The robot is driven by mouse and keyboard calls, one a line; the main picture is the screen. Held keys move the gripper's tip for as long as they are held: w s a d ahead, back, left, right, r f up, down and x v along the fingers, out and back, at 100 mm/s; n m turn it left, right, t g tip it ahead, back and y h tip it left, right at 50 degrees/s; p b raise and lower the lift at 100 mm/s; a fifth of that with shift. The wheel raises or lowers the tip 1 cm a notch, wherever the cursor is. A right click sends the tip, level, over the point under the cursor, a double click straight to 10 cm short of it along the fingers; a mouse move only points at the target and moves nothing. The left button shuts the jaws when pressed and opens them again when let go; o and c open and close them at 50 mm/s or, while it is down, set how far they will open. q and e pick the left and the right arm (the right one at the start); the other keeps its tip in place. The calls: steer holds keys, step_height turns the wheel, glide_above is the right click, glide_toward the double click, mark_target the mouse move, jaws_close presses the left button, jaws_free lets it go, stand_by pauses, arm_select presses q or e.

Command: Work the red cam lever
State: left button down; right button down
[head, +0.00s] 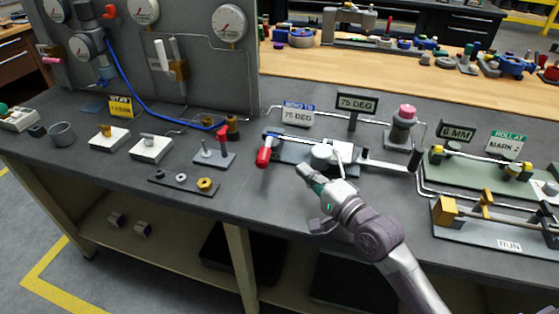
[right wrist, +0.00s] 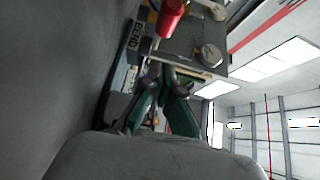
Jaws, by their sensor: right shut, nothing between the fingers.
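The red-handled lever (head: 264,155) sits at the left end of a dark bending fixture (head: 290,148), its red grip hanging toward the table's front. In the right wrist view the red grip (right wrist: 171,18) shows at the top, beyond the fingertips. My right gripper (head: 303,171) is shut and empty, in front of the fixture and right of the red grip, apart from it. In the right wrist view its green-padded fingers (right wrist: 167,76) come together below the fixture's round disc (right wrist: 210,54). Whether the fingertips touch the fixture is unclear. My left gripper is not in view.
Signs reading "75 DEG" (head: 357,104) stand behind the fixture. A post with a pink knob (head: 406,112) is at its back right. A dark strip with small nuts (head: 183,181) lies left. A green rail fixture (head: 475,170) is on the right. Bare table lies front left.

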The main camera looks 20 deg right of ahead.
mark_target(269, 156)
steer(key=x, duration=0.4)
steer(key=shift+a, duration=0.1)
steer(key=shift+w+a+p, duration=0.15)
steer(key=shift+a+p, duration=0.1)
steer(key=shift+a, duration=0.3)
steer(key=shift+w+a+p, duration=0.15)
steer(key=shift+a+p, duration=0.05)
steer(key=shift+a, duration=0.35)
steer(key=shift+w+a, duration=0.25)
steer(key=shift+a, duration=0.3)
steer(key=shift+w+a+r+p, duration=0.2)
steer(key=shift+a+p, duration=0.25)
steer(key=shift+p, duration=0.25)
steer(key=shift+a+p, duration=0.3)
steer(key=shift+f, duration=0.2)
